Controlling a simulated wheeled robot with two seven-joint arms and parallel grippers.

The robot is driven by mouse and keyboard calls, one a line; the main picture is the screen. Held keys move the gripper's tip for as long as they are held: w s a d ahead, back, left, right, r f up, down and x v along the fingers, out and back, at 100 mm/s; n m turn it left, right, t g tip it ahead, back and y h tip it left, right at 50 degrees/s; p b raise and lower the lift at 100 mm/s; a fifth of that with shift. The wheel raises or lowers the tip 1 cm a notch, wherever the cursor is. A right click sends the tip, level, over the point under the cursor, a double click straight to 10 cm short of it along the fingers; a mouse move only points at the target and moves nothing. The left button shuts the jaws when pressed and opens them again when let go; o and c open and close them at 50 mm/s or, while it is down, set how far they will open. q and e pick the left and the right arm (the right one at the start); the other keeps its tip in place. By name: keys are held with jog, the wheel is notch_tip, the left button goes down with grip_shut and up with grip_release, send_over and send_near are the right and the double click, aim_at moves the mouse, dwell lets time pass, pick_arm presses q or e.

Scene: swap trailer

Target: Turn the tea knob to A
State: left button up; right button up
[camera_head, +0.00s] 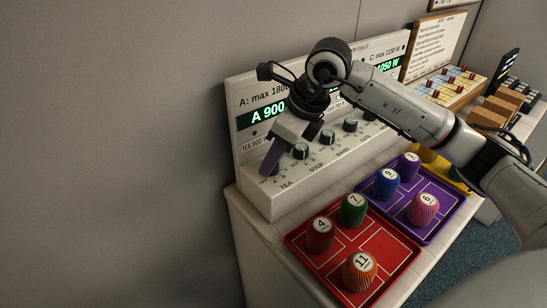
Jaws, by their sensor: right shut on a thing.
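The tea knob is the leftmost in the row on the white panel (257,197), above the label TEA (287,184). My right gripper (271,169) reaches down to it from the upper right and is shut on it. The fingers hide the knob, so its pointer cannot be read. The panel display A (268,115) reads A 900, the rest covered by my gripper. My left gripper is not in view.
More knobs, including the soup knob (301,151), run to the right. A red tray (392,272) and a purple tray (453,202) with numbered ribbed pieces stand in front. A wooden board (437,97) with several pegs and a phone-like device (507,66) are at right.

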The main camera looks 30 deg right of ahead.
jog(key=shift+w+d+n+y+b, duration=0.1)
jog(key=shift+n+y+b, duration=0.2)
jog(key=shift+n, duration=0.7)
jog(key=shift+n+g+y, duration=0.3)
jog(key=shift+n+g, duration=0.2)
jog(key=shift+n, duration=0.7)
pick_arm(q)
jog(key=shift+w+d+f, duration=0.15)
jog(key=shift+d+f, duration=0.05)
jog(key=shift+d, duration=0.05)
pick_arm(e)
jog(key=shift+w+n+g, duration=0.1)
jog(key=shift+n+g, duration=0.3)
jog(key=shift+n, duration=0.8)
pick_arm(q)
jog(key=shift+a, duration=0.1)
pick_arm(e)
jog(key=o, duration=1)
jog(key=shift+o, duration=0.2)
jog(key=shift+d+r, duration=0.1)
